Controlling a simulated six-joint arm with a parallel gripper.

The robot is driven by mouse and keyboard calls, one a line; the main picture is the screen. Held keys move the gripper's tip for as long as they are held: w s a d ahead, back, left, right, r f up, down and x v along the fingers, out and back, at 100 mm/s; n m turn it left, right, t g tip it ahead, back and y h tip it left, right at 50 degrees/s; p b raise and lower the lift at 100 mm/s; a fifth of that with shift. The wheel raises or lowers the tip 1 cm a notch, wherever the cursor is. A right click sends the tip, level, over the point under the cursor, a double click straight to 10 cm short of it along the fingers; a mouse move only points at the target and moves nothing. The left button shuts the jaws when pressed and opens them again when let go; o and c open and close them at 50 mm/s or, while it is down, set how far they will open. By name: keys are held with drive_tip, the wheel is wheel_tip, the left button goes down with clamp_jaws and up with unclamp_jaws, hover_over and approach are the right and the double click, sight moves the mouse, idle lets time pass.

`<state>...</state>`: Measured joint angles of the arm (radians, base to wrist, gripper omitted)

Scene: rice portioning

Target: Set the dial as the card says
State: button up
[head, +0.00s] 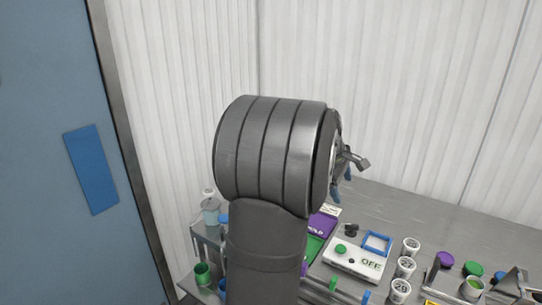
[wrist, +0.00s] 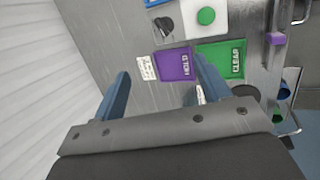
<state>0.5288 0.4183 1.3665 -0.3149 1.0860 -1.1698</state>
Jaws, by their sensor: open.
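A black dial knob (head: 351,230) stands at the back of a white device with a green button (head: 340,248) and an "OFF" label. The knob (wrist: 163,27) also shows at the top of the wrist view. A small white card (wrist: 147,67) with print too small to read lies beside the purple "HOLD" pad (wrist: 174,65). My gripper (wrist: 161,68) is open and empty, its two blue fingers apart above the bench. In the head view the arm largely hides it. It is not touching the knob or the card.
A green "CLEAR" pad (wrist: 221,62) adjoins the purple one. The bench behind (head: 400,212) is bare, and a white ribbed wall rises behind.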

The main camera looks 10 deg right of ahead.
sight(350, 224)
drive_tip(key=c, duration=0.4)
drive_tip(key=shift+w+d, duration=0.1)
drive_tip(key=shift+w, duration=0.15)
drive_tip(key=c, duration=0.3)
drive_tip(key=w+f+n+g, duration=0.2)
drive_tip(key=w+n+g, duration=0.1)
drive_tip(key=w+n, duration=0.15)
drive_tip(key=shift+n, duration=0.25)
drive_tip(key=x, duration=1.6)
drive_tip(key=shift+s+d+f, duration=0.1)
drive_tip(key=shift+d+f, duration=0.2)
drive_tip(key=shift+d, duration=0.1)
drive_tip(key=shift+c, duration=0.4)
clamp_jaws()
